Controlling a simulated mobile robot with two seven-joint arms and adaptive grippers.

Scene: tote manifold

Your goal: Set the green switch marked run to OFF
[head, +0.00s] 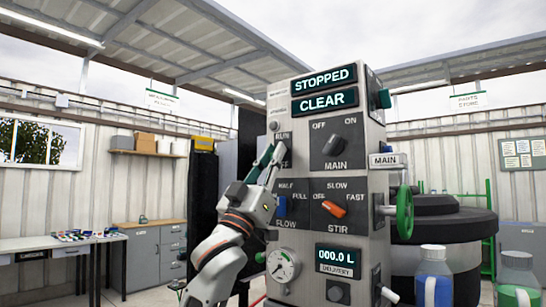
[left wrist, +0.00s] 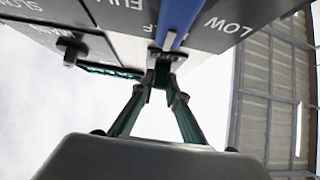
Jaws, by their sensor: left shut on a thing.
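The grey control panel (head: 290,185) stands in the middle of the head view. The RUN label (head: 282,135) shows on its upper left, with part of an OFF label below it. My left gripper (head: 270,160) is at this spot, its green fingers pointing up against the panel face. In the left wrist view the fingertips (left wrist: 162,78) are closed together on a small part at the panel. The green run switch is mostly hidden behind the fingers, so its setting cannot be told. My right gripper is not in view.
Close by are the blue FLOW knob (head: 281,206), the black MAIN knob (head: 334,145) and the orange STIR knob (head: 333,209). Displays read STOPPED (head: 324,77) and CLEAR (head: 322,100). A green handwheel (head: 405,212) is on the right side, and a gauge (head: 283,265) is below.

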